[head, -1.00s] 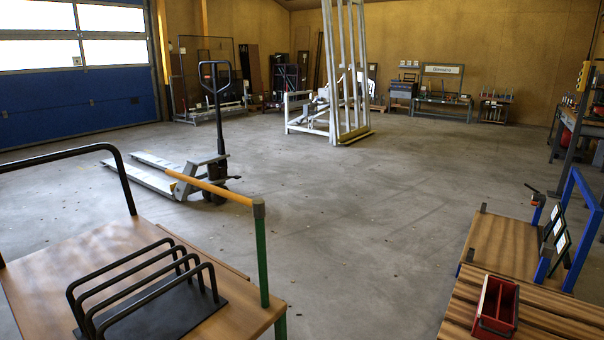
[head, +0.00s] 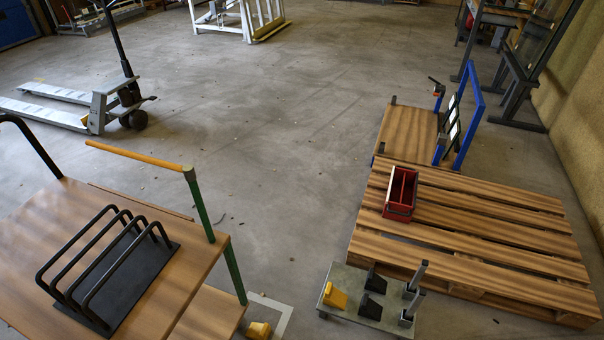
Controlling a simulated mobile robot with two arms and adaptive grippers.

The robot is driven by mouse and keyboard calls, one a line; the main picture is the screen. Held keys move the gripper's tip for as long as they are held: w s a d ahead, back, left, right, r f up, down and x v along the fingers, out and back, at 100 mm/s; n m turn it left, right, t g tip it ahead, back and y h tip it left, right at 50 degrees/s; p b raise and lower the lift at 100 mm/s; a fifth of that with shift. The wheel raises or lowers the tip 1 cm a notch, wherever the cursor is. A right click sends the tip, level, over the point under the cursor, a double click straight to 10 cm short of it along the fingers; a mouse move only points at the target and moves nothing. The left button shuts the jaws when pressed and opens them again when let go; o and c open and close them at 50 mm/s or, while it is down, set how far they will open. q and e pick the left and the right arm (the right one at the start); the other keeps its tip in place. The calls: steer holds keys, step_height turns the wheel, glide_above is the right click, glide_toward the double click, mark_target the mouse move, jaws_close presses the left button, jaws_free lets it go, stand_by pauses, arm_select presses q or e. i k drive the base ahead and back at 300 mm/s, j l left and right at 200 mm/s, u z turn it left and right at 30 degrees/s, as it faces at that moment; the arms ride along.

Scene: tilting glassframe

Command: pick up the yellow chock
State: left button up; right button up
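Two yellow chock-like blocks show near the bottom of the head view. One yellow block (head: 334,297) rests on a low grey plate (head: 350,318), to the left of black wedge-shaped pieces. The other yellow block (head: 258,330) is at the bottom edge, by the right end of the wooden cart and a pale marked outline on the floor. Its lower part is close to the picture edge. Neither of my grippers is in view.
A wooden cart (head: 182,312) with a black rack stands at left. A wooden pallet (head: 480,238) carries a red tote (head: 401,190) at right. A pallet jack (head: 112,100) is behind. Open floor lies between cart and pallet.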

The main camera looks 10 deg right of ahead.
mark_target(333, 297)
steer(key=z, duration=0.8)
steer(key=k+j+u, duration=0.1)
steer(key=k, duration=0.05)
